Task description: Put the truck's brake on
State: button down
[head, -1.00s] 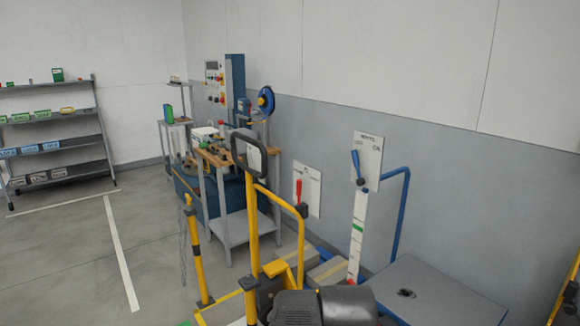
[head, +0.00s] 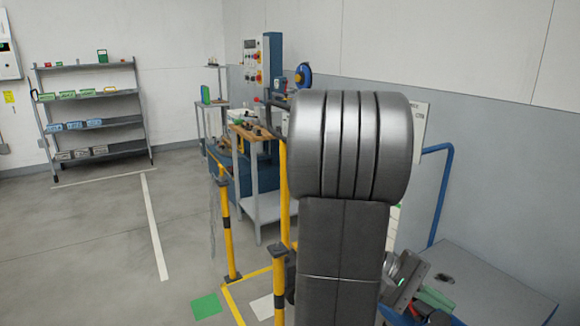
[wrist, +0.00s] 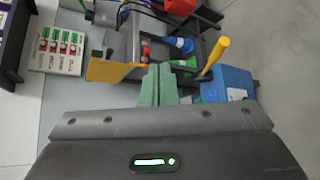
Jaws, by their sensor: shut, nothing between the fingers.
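The truck at the right of the head view has a grey deck (head: 490,285) and a blue tube handle (head: 438,190). My gripper (head: 437,298) is low beside the near edge of the deck, partly covered by my arm. In the wrist view its green fingers (wrist: 158,84) are together and empty, apart from any lever.
Yellow posts (head: 228,235) with a chain stand left of my arm. A workbench (head: 258,165) and a shelf rack (head: 90,120) are behind. The wrist view shows a yellow-handled rod (wrist: 215,57), a blue box (wrist: 228,83) and a switch panel (wrist: 57,50). Floor at left is clear.

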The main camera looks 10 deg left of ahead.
jog(key=w+a+f+n+t+h+b, duration=0.2)
jog(key=w+f+t+h+b, duration=0.1)
jog(key=w, duration=0.5)
jog(key=w+a+f+n+t+h+b, duration=0.1)
jog(key=w+f+n+t+h+b, duration=0.1)
jog(key=w, duration=0.6)
jog(key=f+t+h, duration=0.1)
jog(key=t+h, duration=0.1)
jog(key=shift+w+a+n+t+h+b, duration=0.2)
jog(key=shift+a+n+t+h+b, duration=0.1)
jog(key=shift+a+n+t+b, duration=0.1)
jog(key=shift+d, duration=0.1)
